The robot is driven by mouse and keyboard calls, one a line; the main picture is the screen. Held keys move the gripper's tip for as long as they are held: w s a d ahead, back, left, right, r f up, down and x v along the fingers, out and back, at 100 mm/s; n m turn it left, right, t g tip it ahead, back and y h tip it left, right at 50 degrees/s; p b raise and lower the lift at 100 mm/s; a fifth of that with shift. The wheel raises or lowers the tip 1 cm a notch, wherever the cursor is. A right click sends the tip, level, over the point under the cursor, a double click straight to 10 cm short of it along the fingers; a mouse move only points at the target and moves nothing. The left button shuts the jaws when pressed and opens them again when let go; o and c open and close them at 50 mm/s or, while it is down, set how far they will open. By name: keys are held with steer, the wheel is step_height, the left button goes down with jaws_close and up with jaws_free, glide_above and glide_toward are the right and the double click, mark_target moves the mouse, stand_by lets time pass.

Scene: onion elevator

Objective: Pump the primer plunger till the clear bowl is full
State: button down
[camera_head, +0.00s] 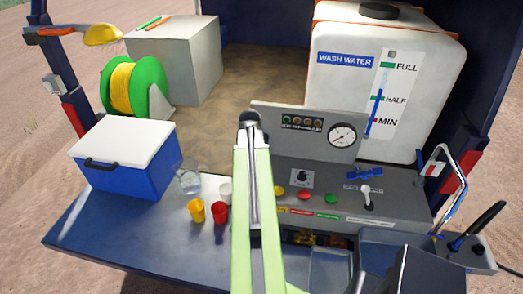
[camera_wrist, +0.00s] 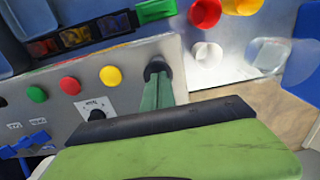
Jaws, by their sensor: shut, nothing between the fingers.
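I cannot pick out the primer plunger for certain. A pale-topped knob on a stem (camera_head: 366,189) stands at the right of the grey control panel (camera_head: 335,180). A clear round vessel (camera_head: 190,182) stands on the tailgate beside the cooler; it also shows in the wrist view (camera_wrist: 268,57). I cannot tell whether it is the task's bowl or holds any liquid. My gripper (camera_head: 249,118) is shut and empty, raised at the panel's left end, left of the gauge. Its closed fingertips also show in the wrist view (camera_wrist: 157,70). My arm hides part of the panel's left side.
The panel carries a gauge (camera_head: 343,135), a black dial (camera_head: 303,177), a blue valve (camera_head: 365,172) and yellow, red and green buttons. Yellow (camera_head: 197,211), red (camera_head: 219,213) and white (camera_head: 225,192) cups stand left of my arm. A blue cooler (camera_head: 125,165) and white water tank (camera_head: 385,80) stand beyond.

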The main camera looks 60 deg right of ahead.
steer(key=shift+f+b, duration=1.15)
steer(key=shift+f, duration=0.15)
steer(key=shift+r, duration=0.15)
step_height(320, 180, up, 4)
steer(key=p, duration=0.4)
steer(key=shift+r, duration=0.1)
steer(key=shift+f+b, duration=2.05)
steer(key=shift+f, duration=0.25)
steer(key=shift+r+p, duration=2.25)
